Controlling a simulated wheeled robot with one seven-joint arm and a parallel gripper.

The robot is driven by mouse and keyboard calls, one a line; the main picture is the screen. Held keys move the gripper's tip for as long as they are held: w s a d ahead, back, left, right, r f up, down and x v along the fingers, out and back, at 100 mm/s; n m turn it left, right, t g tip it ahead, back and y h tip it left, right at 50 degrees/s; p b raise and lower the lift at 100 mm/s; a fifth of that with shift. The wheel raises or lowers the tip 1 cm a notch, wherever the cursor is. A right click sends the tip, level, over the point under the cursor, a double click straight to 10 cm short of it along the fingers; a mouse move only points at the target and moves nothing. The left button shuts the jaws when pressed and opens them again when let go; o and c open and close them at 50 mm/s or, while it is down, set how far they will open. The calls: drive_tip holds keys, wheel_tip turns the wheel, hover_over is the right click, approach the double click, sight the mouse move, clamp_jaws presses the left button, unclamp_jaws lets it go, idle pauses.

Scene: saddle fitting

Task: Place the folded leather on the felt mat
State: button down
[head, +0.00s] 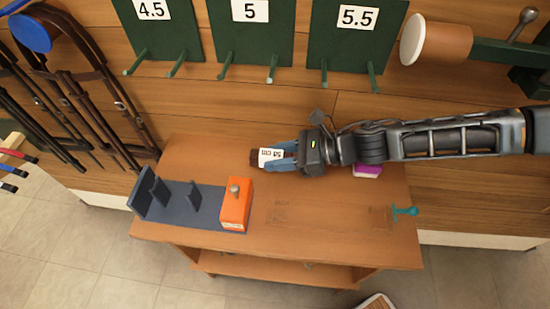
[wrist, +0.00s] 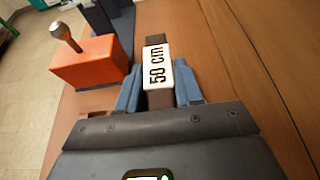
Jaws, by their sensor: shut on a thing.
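The folded leather (head: 255,158) is a dark brown strip with a white "50 cm" tag, at the back middle of the wooden table in the head view. My gripper (head: 284,156) has its blue fingers shut on it from the right. In the wrist view the leather (wrist: 159,101) lies between the fingertips of my gripper (wrist: 158,92) and points away from me. Whether it touches the table top is hard to tell. I cannot clearly make out a felt mat; a dark grey-blue base with upright plates (head: 169,198) stands at the table's left.
An orange block (head: 236,205) with a metal knob stands at the right end of the grey base; it also shows in the wrist view (wrist: 88,65). A purple-and-white block (head: 367,171) sits below my arm. A teal tool (head: 404,211) lies at the right edge. The table's front middle is clear.

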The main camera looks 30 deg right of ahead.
drive_tip(key=shift+w, duration=0.65)
drive_tip(key=shift+f+p, duration=0.3)
drive_tip(key=shift+f, duration=1.45)
drive_tip(key=shift+f, duration=0.2)
drive_tip(key=c, duration=0.7)
unclamp_jaws()
drive_tip(key=shift+c, duration=0.2)
drive_tip(key=shift+r, duration=0.2)
